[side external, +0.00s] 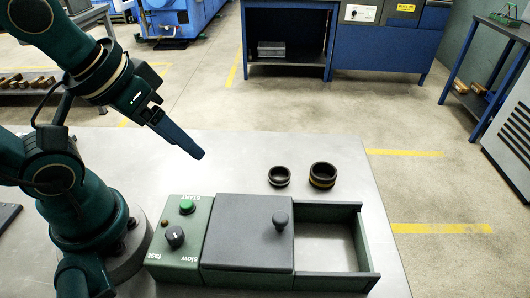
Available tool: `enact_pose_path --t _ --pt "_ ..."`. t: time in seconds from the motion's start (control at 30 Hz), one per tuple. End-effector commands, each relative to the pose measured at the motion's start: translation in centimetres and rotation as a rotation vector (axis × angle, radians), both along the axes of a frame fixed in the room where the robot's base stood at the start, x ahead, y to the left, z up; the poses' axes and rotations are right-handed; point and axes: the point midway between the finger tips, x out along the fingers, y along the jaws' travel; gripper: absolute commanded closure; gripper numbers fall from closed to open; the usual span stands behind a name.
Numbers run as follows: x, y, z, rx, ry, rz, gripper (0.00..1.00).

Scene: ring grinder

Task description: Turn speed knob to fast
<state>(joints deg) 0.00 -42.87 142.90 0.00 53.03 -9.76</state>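The speed knob (175,237) is a dark round dial on top of the green control box (160,268) on the table. The word "fast" is printed at its lower left and "slow" at its lower right. A faint light mark shows on the knob, but its direction is too small to tell. My gripper (201,154) is in the air above and behind the control box, well apart from the knob, pointing down to the right. Its fingers look like one dark bar from this side, so any gap is hidden. No object shows in it.
A green START button (187,206) and small orange light (165,223) are near the knob. Right of the box are a grey cover with a round handle (281,220) and an open tray (374,278). Two dark rings, smaller (279,182) and larger (322,183), lie behind.

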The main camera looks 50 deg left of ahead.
Motion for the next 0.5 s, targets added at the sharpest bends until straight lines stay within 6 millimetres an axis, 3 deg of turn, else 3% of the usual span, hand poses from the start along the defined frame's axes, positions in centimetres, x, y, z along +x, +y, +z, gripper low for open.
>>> enact_pose_path --t 0.2,0.3,0.5 --pt "-2.1 -2.4 -1.4 -0.170 0.207 0.310 0.38" --pt "-3.7 -4.1 -2.3 -0.176 0.333 0.403 0.38" --pt "-5.9 -5.9 -3.5 -0.099 0.452 0.369 0.38"
